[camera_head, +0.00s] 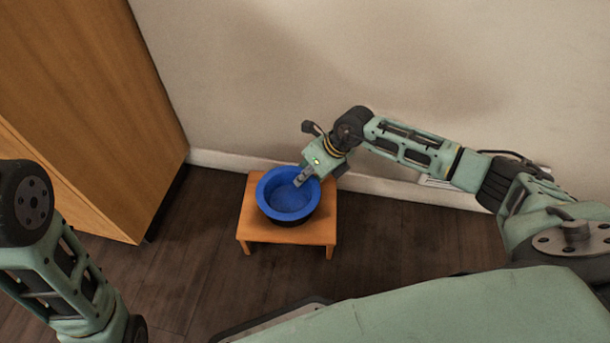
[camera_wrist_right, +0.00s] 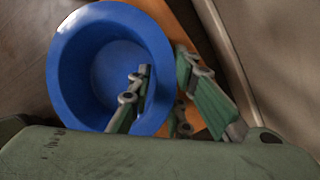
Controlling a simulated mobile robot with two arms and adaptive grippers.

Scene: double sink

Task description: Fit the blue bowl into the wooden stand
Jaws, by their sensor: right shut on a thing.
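The blue bowl (camera_head: 288,201) is upright over the top of the small wooden stand (camera_head: 321,228), which is on the floor near the wall. A dark band shows under the bowl's near side; I cannot tell whether the bowl is seated in the stand or just above it. My right gripper (camera_head: 302,178) is shut on the bowl's far right rim. In the right wrist view, one finger is inside the bowl (camera_wrist_right: 78,75) and the other is outside, with part of the stand (camera_wrist_right: 178,25) behind. My left arm shows at the left, but its gripper is out of view.
A tall wooden cabinet (camera_head: 90,100) stands to the left of the stand. The pale wall (camera_head: 400,50) and its white baseboard (camera_head: 225,161) run close behind it. The dark wood floor (camera_head: 190,240) is clear left and in front of the stand.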

